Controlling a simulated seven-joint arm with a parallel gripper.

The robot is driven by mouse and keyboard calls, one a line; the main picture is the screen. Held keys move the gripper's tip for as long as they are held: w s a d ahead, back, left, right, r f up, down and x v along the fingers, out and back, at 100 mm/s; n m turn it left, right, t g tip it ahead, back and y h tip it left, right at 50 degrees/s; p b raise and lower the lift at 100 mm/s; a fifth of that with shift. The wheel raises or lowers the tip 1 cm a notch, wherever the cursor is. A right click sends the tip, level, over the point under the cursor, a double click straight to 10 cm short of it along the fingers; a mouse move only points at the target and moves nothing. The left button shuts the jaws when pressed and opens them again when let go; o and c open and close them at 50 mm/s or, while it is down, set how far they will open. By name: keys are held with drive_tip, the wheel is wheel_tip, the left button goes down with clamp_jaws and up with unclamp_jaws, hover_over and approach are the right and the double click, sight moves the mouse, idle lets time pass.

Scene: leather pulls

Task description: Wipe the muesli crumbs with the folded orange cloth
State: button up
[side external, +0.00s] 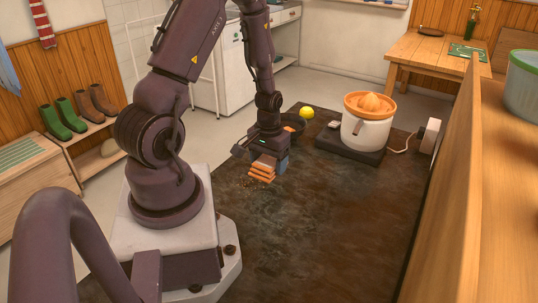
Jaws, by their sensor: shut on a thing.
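The folded orange cloth (262,174) is held below my gripper (265,158) near the left edge of the dark worktop. Its folded layers show under the jaws. My gripper is shut on the cloth. The muesli crumbs (246,184) are small brown specks on the dark surface just left of and below the cloth. Some crumbs may be hidden under the cloth. I cannot tell whether the cloth touches the worktop.
A white and orange juicer (366,122) stands on a dark base behind and right. A yellow lemon (306,113) and a dark bowl (293,124) sit behind my gripper. A wooden panel (458,200) bounds the right. The worktop's (320,225) front and middle are clear.

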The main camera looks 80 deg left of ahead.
sight(237, 181)
drive_tip(key=shift+f, duration=2.7)
drive_tip(key=shift+s+a, duration=0.8)
drive_tip(key=shift+a, duration=0.05)
drive_tip(key=shift+c, duration=0.4)
drive_tip(key=shift+s+a, duration=2.05)
drive_tip(key=shift+s, duration=0.05)
drive_tip(key=shift+s+d, duration=0.55)
drive_tip(key=shift+d, duration=0.1)
drive_tip(key=w+d, duration=0.2)
drive_tip(key=w, duration=0.1)
drive_tip(key=shift+d, duration=0.4)
drive_tip(key=shift+w+d+f, duration=0.1)
drive_tip(key=shift+w+d, duration=0.1)
drive_tip(key=shift+d, duration=0.05)
drive_tip(key=shift+w+d, duration=1.15)
drive_tip(key=shift+d, duration=0.2)
drive_tip(key=shift+s+d, duration=0.5)
drive_tip(key=shift+s, duration=0.1)
drive_tip(key=shift+s+a, duration=2.85)
drive_tip(key=shift+a, duration=0.1)
wheel_tip(237, 181, up, 8)
drive_tip(key=shift+r, duration=0.2)
